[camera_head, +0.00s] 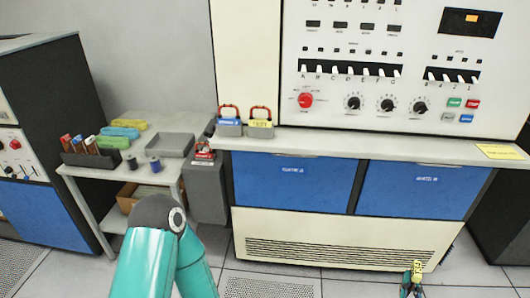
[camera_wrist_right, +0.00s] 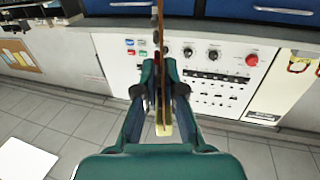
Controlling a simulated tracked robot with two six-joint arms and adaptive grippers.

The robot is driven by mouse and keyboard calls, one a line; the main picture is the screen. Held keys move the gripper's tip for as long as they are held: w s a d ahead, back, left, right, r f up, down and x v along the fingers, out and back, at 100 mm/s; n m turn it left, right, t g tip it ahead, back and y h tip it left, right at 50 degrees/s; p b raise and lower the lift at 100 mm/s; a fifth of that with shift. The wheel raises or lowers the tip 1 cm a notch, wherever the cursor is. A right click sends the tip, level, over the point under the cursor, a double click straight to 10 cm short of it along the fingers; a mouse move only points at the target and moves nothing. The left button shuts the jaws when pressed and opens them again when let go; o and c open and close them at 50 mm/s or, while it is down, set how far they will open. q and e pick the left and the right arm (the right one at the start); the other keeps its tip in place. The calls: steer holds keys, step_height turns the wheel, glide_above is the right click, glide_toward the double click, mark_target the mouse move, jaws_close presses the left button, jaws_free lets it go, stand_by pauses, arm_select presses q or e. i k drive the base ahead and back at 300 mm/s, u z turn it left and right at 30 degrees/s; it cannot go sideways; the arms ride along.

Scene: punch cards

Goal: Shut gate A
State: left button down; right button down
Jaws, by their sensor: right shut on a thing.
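The left blue panel (camera_head: 260,183) under the counter carries a small label that seems to read gate A. It looks flush with its frame, but I cannot tell whether it stands slightly open. A second blue panel (camera_head: 385,190) with a similar label is to its right. My right gripper (camera_head: 414,279) is low at the bottom right, well away from the left panel. It is shut on a thin yellowish card (camera_head: 418,267). The card (camera_wrist_right: 162,129) shows edge-on between the fingers (camera_wrist_right: 163,95) in the right wrist view. My left gripper is not in view.
Two padlocks, one blue (camera_head: 229,127) and one yellow (camera_head: 261,129), stand on the counter. A side table (camera_head: 140,160) holds a grey tray (camera_head: 170,145). A yellow note (camera_head: 500,152) lies at the counter's right.

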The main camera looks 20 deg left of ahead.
mark_target(276, 181)
steer(key=u, duration=0.05)
steer(key=i, duration=0.9)
steer(key=z, duration=0.1)
